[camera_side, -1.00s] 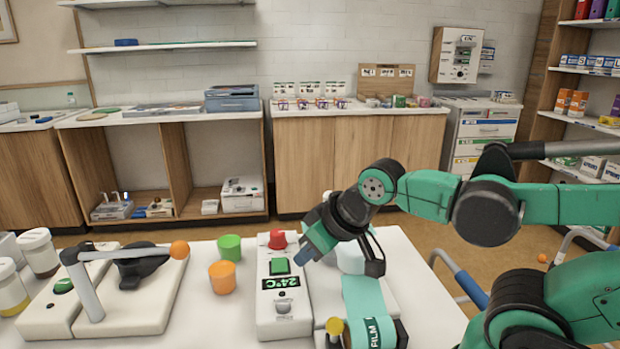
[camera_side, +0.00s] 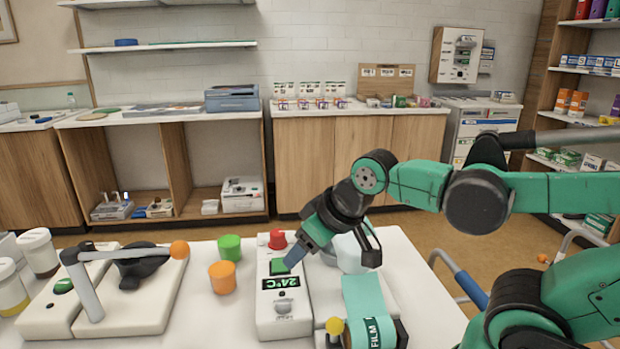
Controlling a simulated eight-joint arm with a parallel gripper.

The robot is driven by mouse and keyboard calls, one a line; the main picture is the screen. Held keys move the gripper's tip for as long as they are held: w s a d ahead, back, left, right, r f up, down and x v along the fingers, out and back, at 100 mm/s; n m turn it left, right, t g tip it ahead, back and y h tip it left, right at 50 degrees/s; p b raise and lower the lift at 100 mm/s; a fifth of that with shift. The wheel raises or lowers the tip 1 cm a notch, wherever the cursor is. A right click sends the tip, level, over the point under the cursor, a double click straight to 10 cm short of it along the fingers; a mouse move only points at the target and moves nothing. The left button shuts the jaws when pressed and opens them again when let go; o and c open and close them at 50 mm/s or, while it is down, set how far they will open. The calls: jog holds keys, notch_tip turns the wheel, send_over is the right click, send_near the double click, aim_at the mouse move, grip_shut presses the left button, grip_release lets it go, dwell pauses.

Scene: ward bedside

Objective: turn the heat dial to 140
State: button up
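No dial marked 140 can be made out. My gripper (camera_side: 292,262) points down and left, its blue-grey tip at the right edge of the green button. I cannot tell whether it touches the button. Its finger gap is not clear, and nothing is seen held in it.
An orange cup (camera_side: 222,278) and a green cup (camera_side: 229,248) stand left of the unit. Further left is a lever device (camera_side: 120,300) with an orange ball end. A teal film roll (camera_side: 368,312) and a yellow-topped knob (camera_side: 335,327) are close on the right.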

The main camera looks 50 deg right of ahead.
jog(key=shift+o, duration=1.1)
jog(key=w+r, duration=0.1)
jog(key=w+d+n+g, duration=0.1)
jog(key=w, duration=0.1)
jog(key=shift+w+d+r, duration=0.1)
jog(key=shift+d+r, duration=0.1)
jog(key=shift+r, duration=0.2)
jog(key=n+g, duration=0.5)
send_over(277, 232)
jog(key=f, duration=0.5)
jog(key=shift+s+a, duration=0.2)
jog(key=shift+w+d+f+g, duration=0.25)
jog(key=shift+f+g, duration=0.15)
jog(key=shift+f, duration=2.8)
grip_shut()
